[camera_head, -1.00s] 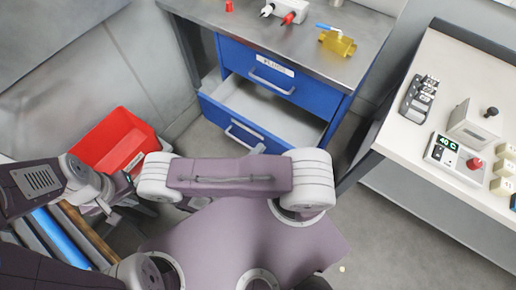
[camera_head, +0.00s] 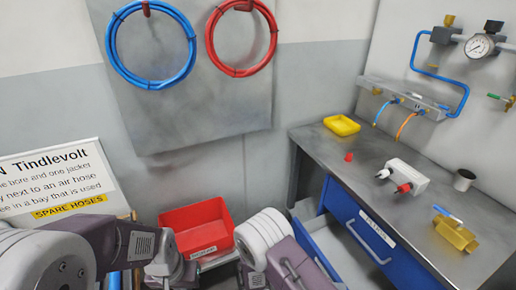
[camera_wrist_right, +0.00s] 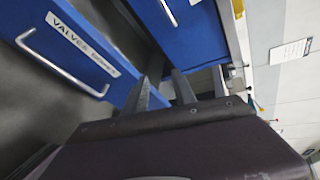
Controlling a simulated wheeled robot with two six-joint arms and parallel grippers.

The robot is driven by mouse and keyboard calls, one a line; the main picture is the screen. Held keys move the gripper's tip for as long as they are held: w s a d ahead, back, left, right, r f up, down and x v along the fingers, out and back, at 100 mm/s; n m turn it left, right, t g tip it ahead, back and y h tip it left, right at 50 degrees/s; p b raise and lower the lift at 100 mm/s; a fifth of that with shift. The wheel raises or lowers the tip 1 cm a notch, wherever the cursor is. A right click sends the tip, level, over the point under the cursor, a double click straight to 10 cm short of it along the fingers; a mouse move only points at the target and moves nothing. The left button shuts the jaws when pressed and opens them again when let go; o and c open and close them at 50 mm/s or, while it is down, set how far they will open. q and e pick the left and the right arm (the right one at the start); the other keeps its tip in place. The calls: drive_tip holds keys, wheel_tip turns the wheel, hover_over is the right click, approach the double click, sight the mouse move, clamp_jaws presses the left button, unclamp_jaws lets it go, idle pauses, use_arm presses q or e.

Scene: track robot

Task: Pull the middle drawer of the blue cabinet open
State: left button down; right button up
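The blue cabinet (camera_head: 340,205) stands under the grey bench at the right in the head view. Its drawer below the labelled top one (camera_head: 312,238) stands open, with part of its pale inside showing; my arm covers the rest. In the right wrist view a blue drawer front labelled "VALVES" (camera_wrist_right: 118,90) with a bar handle (camera_wrist_right: 62,66) is at upper left. My right gripper (camera_wrist_right: 165,90) has its two fingers apart, to the right of that handle and not around it. It is hidden in the head view. My left arm is at lower left; its fingers cannot be made out.
A red bin (camera_head: 197,226) stands left of the cabinet. Hoses hang on the wall.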

drive_tip(key=s+d+r+m+g+y+p, duration=0.1)
drive_tip(key=s+r+m+g+y+p, duration=0.2)
drive_tip(key=r+m, duration=0.45)
drive_tip(key=s+d+r+m+g+y+p, duration=0.1)
drive_tip(key=s+d+r+m+g+y, duration=0.1)
drive_tip(key=r+m+y, duration=0.55)
drive_tip(key=w+a+m+t+y, duration=0.1)
drive_tip(key=a+m+t+y, duration=0.2)
drive_tip(key=a+m, duration=0.5)
drive_tip(key=m+t, duration=0.1)
drive_tip(key=m, duration=1)
drive_tip(key=shift+w+a+r+t, duration=0.15)
drive_tip(key=shift+w+r+t, duration=0.1)
drive_tip(key=shift+w+t, duration=0.15)
drive_tip(key=shift+s+y, duration=0.15)
drive_tip(key=shift+y, duration=0.1)
clamp_jaws()
drive_tip(key=shift+m, duration=0.3)
